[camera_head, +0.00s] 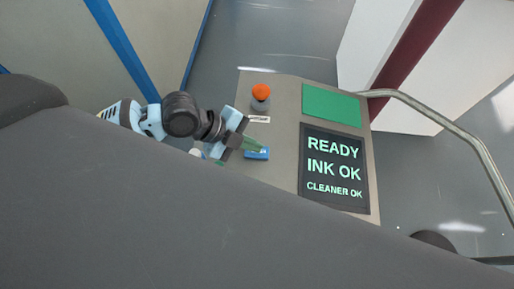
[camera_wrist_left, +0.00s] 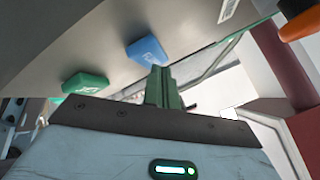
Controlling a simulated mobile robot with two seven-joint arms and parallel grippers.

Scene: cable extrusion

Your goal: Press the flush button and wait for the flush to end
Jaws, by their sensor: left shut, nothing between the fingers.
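A grey console (camera_head: 285,125) carries a blue button (camera_head: 257,154) and an orange knob-like button (camera_head: 261,92). The wrist view shows the blue button (camera_wrist_left: 147,50) and a green button (camera_wrist_left: 85,82) on the panel. Marks on these two are too small to read, so I cannot tell which one is the flush button. My left gripper (camera_head: 262,149) is shut and empty, with its green fingertips over or beside the blue button. In the wrist view the fingertips (camera_wrist_left: 160,68) appear just below the blue button; contact is unclear. My right gripper is not in view.
A dark display (camera_head: 335,165) reads READY, INK OK, CLEANER OK. A green panel (camera_head: 331,104) sits above it. A metal rail (camera_head: 450,125) curves along the right side. A blue-edged panel (camera_head: 130,50) stands at the left. Grey floor is open behind the console.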

